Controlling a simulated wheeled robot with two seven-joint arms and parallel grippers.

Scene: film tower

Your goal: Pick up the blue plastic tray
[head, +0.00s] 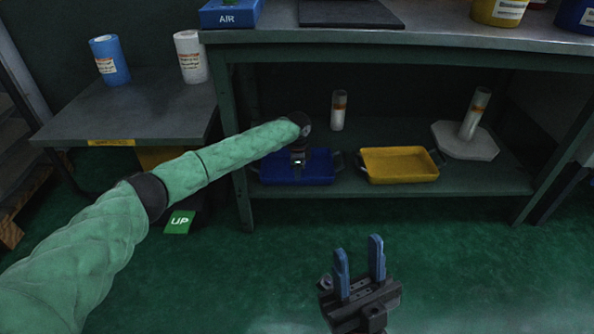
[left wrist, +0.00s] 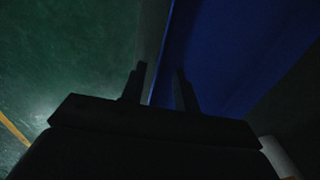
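The blue plastic tray (head: 318,172) sits on the lower shelf of the workbench, partly hidden behind my left arm. Its deep blue side fills the upper right of the left wrist view (left wrist: 235,55). My left gripper (head: 298,168) is at the tray; its fingers are hard to see in the head view. In the dark left wrist view the left gripper's fingers (left wrist: 160,78) are apart, with the tray's edge between them; contact cannot be told. My right gripper (head: 359,246) is open and empty, above the green floor in front of the bench.
A yellow tray (head: 400,164) stands right of the blue one on the lower shelf (head: 470,181). A white tube (head: 339,110) stands behind, and another (head: 474,114) rises from a pale octagonal base (head: 455,143). The bench top (head: 430,38) overhangs. A low table (head: 130,115) stands left.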

